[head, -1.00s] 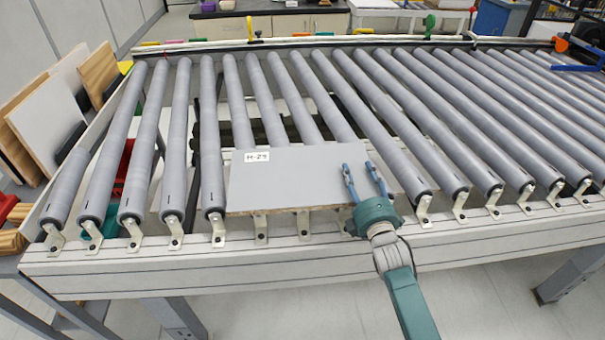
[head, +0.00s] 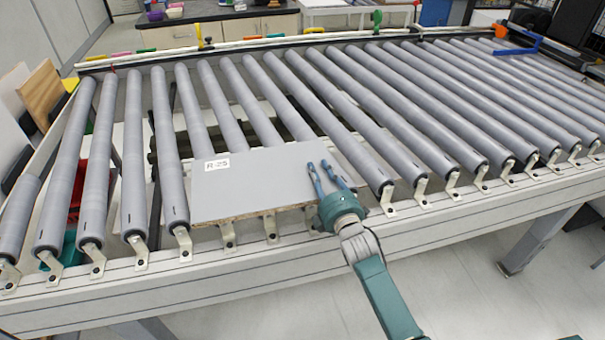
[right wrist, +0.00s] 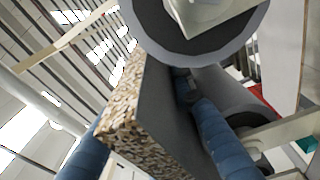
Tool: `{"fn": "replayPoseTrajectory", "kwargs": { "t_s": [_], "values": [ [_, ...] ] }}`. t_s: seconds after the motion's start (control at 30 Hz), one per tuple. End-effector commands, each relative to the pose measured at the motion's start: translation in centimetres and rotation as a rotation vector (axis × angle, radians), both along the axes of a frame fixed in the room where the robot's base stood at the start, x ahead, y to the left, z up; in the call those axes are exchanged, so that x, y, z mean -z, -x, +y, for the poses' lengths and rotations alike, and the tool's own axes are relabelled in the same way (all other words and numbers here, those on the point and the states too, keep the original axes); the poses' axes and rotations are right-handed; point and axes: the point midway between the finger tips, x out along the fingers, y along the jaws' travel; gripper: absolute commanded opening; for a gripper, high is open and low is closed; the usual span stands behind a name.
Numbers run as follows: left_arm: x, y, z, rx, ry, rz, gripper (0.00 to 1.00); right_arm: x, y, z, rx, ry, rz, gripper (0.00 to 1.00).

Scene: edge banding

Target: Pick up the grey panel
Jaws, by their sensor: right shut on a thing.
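The grey panel (head: 255,183) is a flat board with a white label at its upper left corner and a bare chipboard front edge. In the head view it lies over the rollers near the conveyor's front rail. My right gripper (head: 331,174) is at the panel's right part, reaching in from the front. In the right wrist view the chipboard edge of the panel (right wrist: 128,115) stands between the blue fingers, and the gripper is shut on it. The fingertips are partly hidden there. I cannot tell whether the panel is clear of the rollers. My left gripper is not in view.
The roller conveyor (head: 430,105) runs across the view, its rollers bare on both sides of the panel. Its front rail (head: 120,290) passes below my right gripper. Boards (head: 40,92) lean at the far left. A red bin (head: 90,185) shows below the rollers.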

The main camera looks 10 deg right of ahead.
Motion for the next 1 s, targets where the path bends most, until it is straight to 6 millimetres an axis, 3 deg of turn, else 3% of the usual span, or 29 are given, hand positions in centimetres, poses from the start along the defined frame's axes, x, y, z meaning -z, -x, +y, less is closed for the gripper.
{"fn": "replayPoseTrajectory", "kwargs": {
  "t_s": [0.27, 0.7, 1.0],
  "values": [
    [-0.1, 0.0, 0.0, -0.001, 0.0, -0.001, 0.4, -5.3, -0.1, 0.1, -0.004, -0.009, -0.021, 0.0],
    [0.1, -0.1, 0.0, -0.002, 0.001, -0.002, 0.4, -15.9, 0.0, 0.1, -0.004, -0.008, -0.02, 0.0],
    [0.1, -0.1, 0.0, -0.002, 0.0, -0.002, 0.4, -19.8, 0.1, 0.1, -0.003, -0.009, -0.015, 0.0]
  ]
}}
